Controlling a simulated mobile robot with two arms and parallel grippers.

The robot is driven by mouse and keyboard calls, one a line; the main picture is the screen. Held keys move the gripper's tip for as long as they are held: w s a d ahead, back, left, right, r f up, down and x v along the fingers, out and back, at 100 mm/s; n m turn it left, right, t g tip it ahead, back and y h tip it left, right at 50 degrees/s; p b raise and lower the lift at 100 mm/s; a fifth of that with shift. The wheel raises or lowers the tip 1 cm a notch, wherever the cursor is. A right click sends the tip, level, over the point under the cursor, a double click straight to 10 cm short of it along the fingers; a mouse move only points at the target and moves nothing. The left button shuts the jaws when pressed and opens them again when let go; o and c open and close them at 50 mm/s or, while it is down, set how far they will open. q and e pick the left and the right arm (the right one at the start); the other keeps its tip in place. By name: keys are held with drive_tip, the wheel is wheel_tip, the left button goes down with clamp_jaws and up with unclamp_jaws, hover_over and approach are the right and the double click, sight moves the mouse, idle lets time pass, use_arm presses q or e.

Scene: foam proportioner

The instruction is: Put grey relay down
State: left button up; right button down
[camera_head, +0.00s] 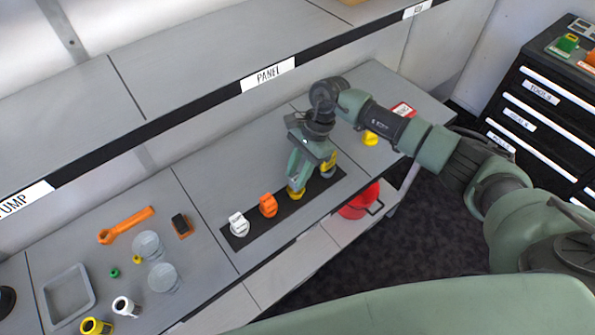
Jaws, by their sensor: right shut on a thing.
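A black strip (233,238) lies along the front of the grey bench. On it, from left to right, stand a white relay (238,224), an orange relay (268,206) and a yellow relay (296,193). My right gripper (318,169) points down over the right part of the strip and is shut on the grey relay (327,173). The grey relay is at the strip's right end, mostly hidden by the fingers; I cannot tell whether it touches the strip. The yellow relay is close under the near finger. My left gripper is not in view.
A raised shelf edge labelled PANEL (268,75) runs behind. An orange wrench (126,225), clear cups (163,278), a grey tray (68,294) and mugs lie left. A yellow item (370,138) stands right of the gripper; a red bucket (360,202) is below the bench.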

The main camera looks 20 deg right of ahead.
drive_tip(key=shift+f, duration=0.5)
drive_tip(key=shift+f, duration=0.15)
drive_tip(key=c, duration=1.1)
unclamp_jaws()
